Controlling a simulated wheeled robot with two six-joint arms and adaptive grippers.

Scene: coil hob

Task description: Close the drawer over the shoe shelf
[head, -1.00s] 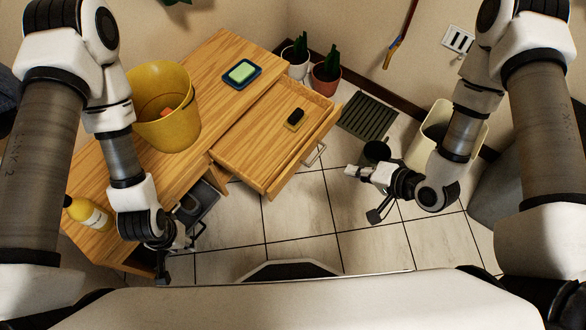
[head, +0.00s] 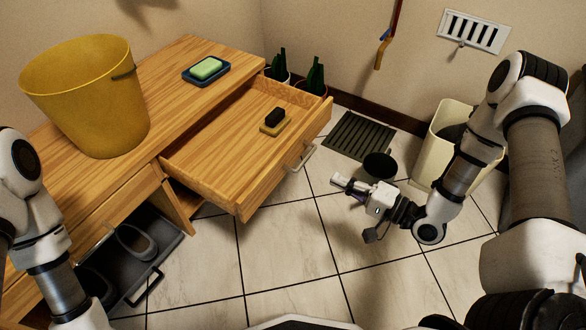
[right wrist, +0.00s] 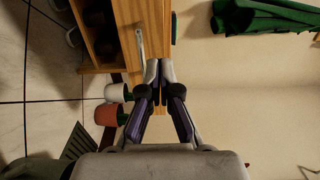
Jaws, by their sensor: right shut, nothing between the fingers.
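The wooden drawer (head: 225,160) is pulled out from the wooden bench, with a metal bar handle (head: 301,158) on its front. A small brush (head: 275,120), dark on top with a yellowish base, lies inside the drawer. In the right wrist view the handle (right wrist: 140,42) shows just beyond the fingertips. My right gripper (head: 340,181) is shut and empty, to the right of the drawer front and apart from it; it also shows in the right wrist view (right wrist: 160,68). The shoe shelf below is partly hidden, with dark shoes (head: 135,243) in a grey tray. My left gripper is out of view.
A yellow bucket (head: 88,100) and a blue dish with green soap (head: 206,70) stand on the bench top. Potted plants (head: 313,78), a floor grate (head: 358,136), a black pot (head: 380,166) and a cream bin (head: 440,140) line the wall. The tiled floor before the drawer is clear.

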